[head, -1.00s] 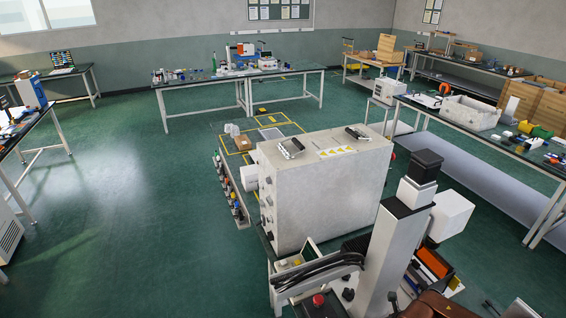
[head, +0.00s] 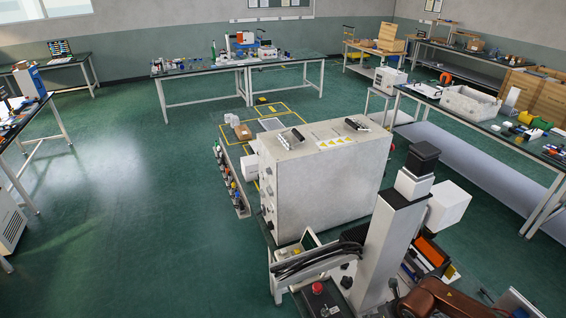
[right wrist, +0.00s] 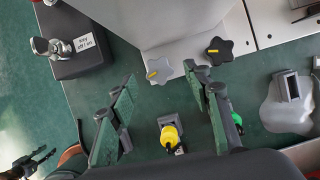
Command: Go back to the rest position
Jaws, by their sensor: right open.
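My right gripper (right wrist: 160,85) is open and empty in the right wrist view, with its two green-padded fingers spread apart. A yellow knob or key (right wrist: 170,135) on a small base shows between the fingers. A black star knob with a yellow mark (right wrist: 158,70) is beyond the fingertips. I cannot tell how far the fingers are above them. In the head view a brown arm link (head: 455,300) of mine shows at the lower right, but no gripper shows there.
A large pale cabinet (head: 320,190) stands close ahead, with a grey column (head: 392,240) at its near right. A red button (head: 317,288) is at the front. Workbenches (head: 200,68) line the back, left and right. The green floor (head: 130,220) at left is clear.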

